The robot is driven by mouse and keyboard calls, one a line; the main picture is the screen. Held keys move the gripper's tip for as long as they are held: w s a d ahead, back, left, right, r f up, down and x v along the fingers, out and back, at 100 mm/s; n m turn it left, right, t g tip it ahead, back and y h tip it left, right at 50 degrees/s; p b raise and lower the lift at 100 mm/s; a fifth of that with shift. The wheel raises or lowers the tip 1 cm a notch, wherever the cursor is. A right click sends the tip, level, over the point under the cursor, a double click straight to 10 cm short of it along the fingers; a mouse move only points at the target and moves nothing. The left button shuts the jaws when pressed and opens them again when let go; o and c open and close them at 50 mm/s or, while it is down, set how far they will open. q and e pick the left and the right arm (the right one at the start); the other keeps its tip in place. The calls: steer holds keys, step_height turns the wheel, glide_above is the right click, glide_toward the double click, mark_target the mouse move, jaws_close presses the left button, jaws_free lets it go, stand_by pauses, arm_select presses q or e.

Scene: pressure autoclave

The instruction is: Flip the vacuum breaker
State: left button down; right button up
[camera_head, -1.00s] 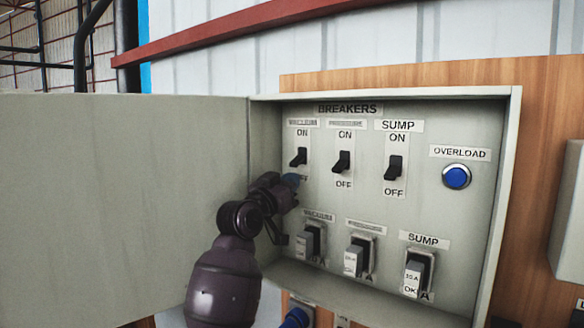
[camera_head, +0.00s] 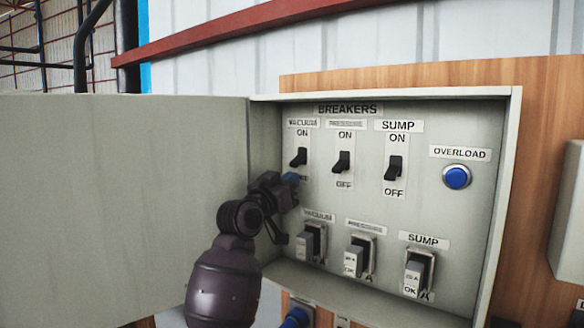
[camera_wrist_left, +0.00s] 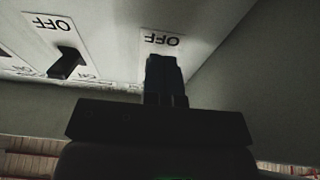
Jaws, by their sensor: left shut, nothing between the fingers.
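The vacuum breaker (camera_head: 299,157) is a black toggle on a white plate, at the left of the top row in the open breaker box (camera_head: 420,110). Its lever looks tilted down toward OFF. My left gripper (camera_head: 291,180) is shut and empty, just below the lever at the plate's OFF label. In the left wrist view the shut fingertips (camera_wrist_left: 163,75) are at the OFF label and hide the vacuum lever. I cannot tell whether they touch it. My right gripper is not in view.
The pressure breaker (camera_head: 342,162) and sump breaker (camera_head: 394,167) stand to the right. A blue overload button (camera_head: 456,177) is at far right. Fuses, such as the sump fuse (camera_head: 414,277), sit below. The open box door (camera_head: 120,200) fills the left.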

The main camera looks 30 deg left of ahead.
arm_select(q)
steer(key=shift+r, duration=1.5)
steer(key=shift+s+f, duration=0.1)
steer(key=shift+s, duration=0.05)
steer(key=v, duration=0.3)
steer(key=shift+f, duration=0.2)
steer(key=shift+s, duration=0.1)
steer(key=shift+s+a, duration=0.2)
steer(key=shift+s, duration=2.6)
